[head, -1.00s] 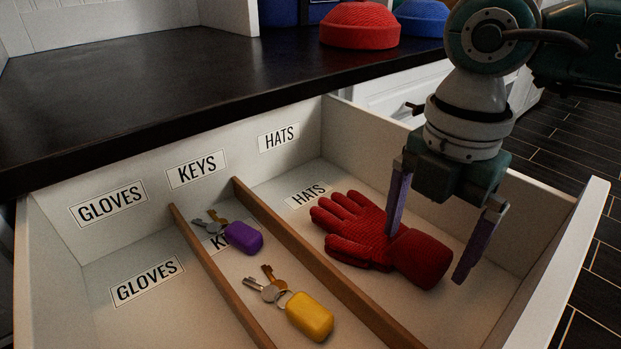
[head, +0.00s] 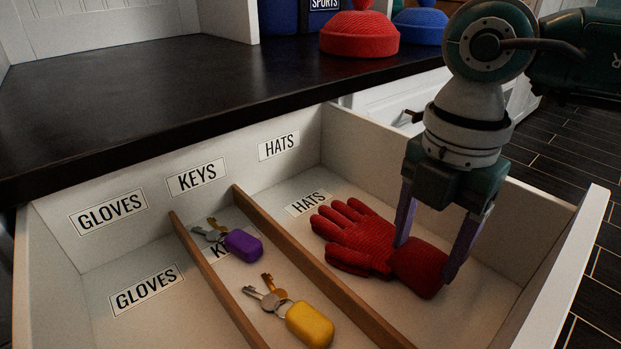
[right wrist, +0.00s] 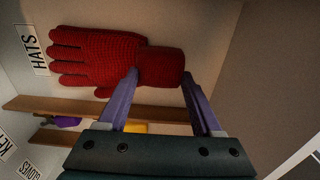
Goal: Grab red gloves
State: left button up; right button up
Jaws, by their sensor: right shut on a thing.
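A red knitted glove (head: 365,240) lies in the HATS compartment of the open drawer, its fingers toward the HATS label on the drawer floor. My right gripper (head: 424,262) is shut on the glove's cuff, one purple finger on each side of it. In the right wrist view the glove (right wrist: 100,58) stretches to the left, with its cuff between the fingertips of my right gripper (right wrist: 160,82). Only one red glove shows. My left gripper is not in view.
Wooden dividers (head: 300,262) split the white drawer (head: 560,290). The KEYS compartment holds a purple-tagged key set (head: 243,245) and a yellow-tagged one (head: 309,324). The GLOVES compartment (head: 115,255) looks empty where visible. Red (head: 359,35) and blue (head: 420,26) hats sit on the dark countertop (head: 150,100).

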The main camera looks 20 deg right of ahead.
grip_shut()
